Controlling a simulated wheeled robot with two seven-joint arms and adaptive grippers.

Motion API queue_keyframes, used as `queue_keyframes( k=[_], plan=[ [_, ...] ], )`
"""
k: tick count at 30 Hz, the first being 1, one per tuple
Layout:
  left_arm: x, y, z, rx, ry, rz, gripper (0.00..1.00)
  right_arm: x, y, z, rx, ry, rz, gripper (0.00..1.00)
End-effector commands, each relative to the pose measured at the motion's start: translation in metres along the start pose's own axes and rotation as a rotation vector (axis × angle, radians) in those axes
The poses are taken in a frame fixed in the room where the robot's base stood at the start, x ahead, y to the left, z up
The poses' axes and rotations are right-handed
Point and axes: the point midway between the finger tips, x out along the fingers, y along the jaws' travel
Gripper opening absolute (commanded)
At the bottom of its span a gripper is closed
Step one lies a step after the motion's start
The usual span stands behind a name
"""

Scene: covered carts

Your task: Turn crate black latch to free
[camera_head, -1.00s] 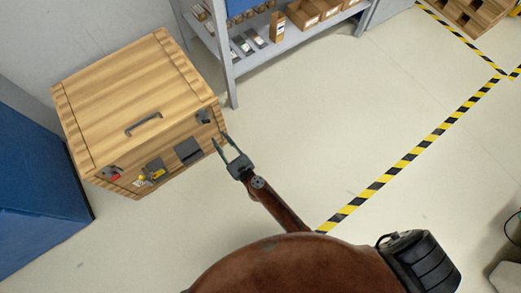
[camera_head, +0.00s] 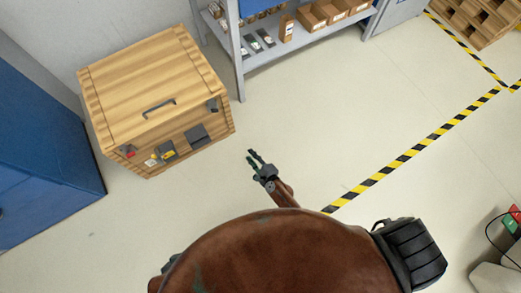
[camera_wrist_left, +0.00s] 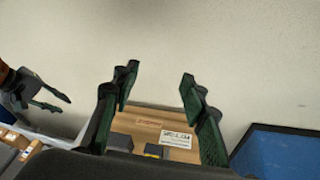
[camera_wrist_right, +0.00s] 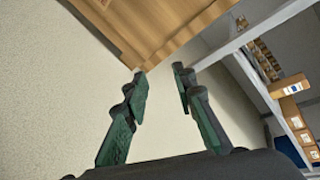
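The wooden crate (camera_head: 150,75) stands on the floor at the left of the head view. Its black latch (camera_head: 212,104) is at the right end of the front, near the lid's edge; its exact angle is too small to tell. A red latch (camera_head: 127,151) is at the left end. My right gripper (camera_head: 254,157) is open and empty, to the right of the crate and apart from it. The right wrist view shows a crate corner (camera_wrist_right: 140,30) beyond its fingertips. My left gripper (camera_wrist_left: 160,75) is open and empty; the crate (camera_wrist_left: 137,125) shows between its fingers. It is outside the head view.
A grey shelf rack (camera_head: 310,35) with boxes stands behind and right of the crate. A blue cabinet (camera_head: 45,140) is at the left.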

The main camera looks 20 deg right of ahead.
Motion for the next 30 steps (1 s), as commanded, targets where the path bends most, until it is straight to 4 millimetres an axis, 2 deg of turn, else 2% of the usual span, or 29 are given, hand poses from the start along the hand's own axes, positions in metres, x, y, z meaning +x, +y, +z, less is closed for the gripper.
queue_keyframes(
  k=[3,9,24,27,29,30],
  plan=[
    [-0.011,0.002,-0.006,0.002,0.012,-0.001,0.4,-0.014,0.009,-0.011,-0.084,0.016,0.036,0.25],
    [-0.019,0.003,-0.011,0.003,0.02,-0.001,0.4,-0.03,0.026,-0.025,-0.182,0.031,0.083,0.25],
    [-0.021,0.003,-0.012,0.004,0.021,-0.001,0.4,-0.036,0.034,-0.031,-0.225,0.035,0.105,0.25],
    [-0.01,-0.001,-0.005,0.003,0.006,-0.007,0.4,-0.047,0.045,-0.037,-0.284,0.028,0.138,0.25],
    [0.005,-0.006,0.005,0.001,-0.017,-0.016,0.4,-0.063,0.061,-0.046,-0.374,0.013,0.191,0.25],
    [0.019,-0.012,0.015,0.0,-0.038,-0.025,0.4,-0.078,0.076,-0.055,-0.458,-0.003,0.242,0.25]
  ],
)
